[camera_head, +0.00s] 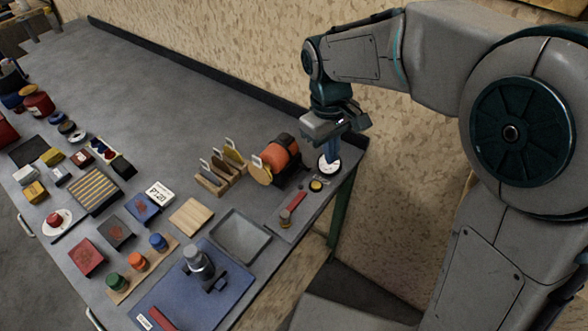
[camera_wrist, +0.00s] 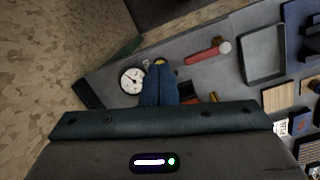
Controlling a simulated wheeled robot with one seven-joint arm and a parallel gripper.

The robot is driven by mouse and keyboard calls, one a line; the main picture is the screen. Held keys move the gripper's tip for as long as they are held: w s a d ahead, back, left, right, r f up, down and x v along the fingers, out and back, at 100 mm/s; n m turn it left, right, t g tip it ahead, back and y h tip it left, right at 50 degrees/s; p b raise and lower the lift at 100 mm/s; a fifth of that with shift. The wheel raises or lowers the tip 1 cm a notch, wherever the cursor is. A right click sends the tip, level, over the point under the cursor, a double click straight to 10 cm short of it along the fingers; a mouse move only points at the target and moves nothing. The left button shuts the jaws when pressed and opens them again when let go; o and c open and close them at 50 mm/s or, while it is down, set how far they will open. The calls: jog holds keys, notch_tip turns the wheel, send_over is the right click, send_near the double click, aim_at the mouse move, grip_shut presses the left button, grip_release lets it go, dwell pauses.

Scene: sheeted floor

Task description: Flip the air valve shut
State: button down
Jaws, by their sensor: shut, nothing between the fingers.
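The air valve's red lever (camera_head: 293,205) is on the panel at the table's right end, with a round end toward the front. In the wrist view the lever (camera_wrist: 203,54) lies right of my fingers, beside a pale round end (camera_wrist: 224,46). My gripper (camera_head: 331,158) is shut and empty, pointing down over the white dial gauge (camera_head: 330,168), apart from the lever. The gauge (camera_wrist: 131,79) shows just left of my blue fingers (camera_wrist: 159,72) in the wrist view. Whether the fingertips touch anything is unclear.
A yellow button (camera_head: 316,185) sits between gauge and lever. An orange and black machine (camera_head: 280,153) stands left of the gauge. A grey tray (camera_head: 241,236) lies in front of the lever. The wall is close behind; the table's back left is clear.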

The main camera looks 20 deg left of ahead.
aim_at(294, 208)
jog(key=s+a+f+n, duration=0.1)
jog(key=a+n, duration=0.1)
jog(key=a, duration=0.3)
jog(key=s+a+f+n+h+p, duration=0.1)
jog(key=a+f, duration=0.1)
jog(key=a, duration=0.4)
jog(key=shift+n, duration=0.4)
jog(key=shift+d+f, duration=0.1)
jog(key=p+x, duration=0.1)
jog(key=x, duration=0.9)
jog(key=shift+s+p, duration=0.15)
jog(key=shift+p, duration=0.2)
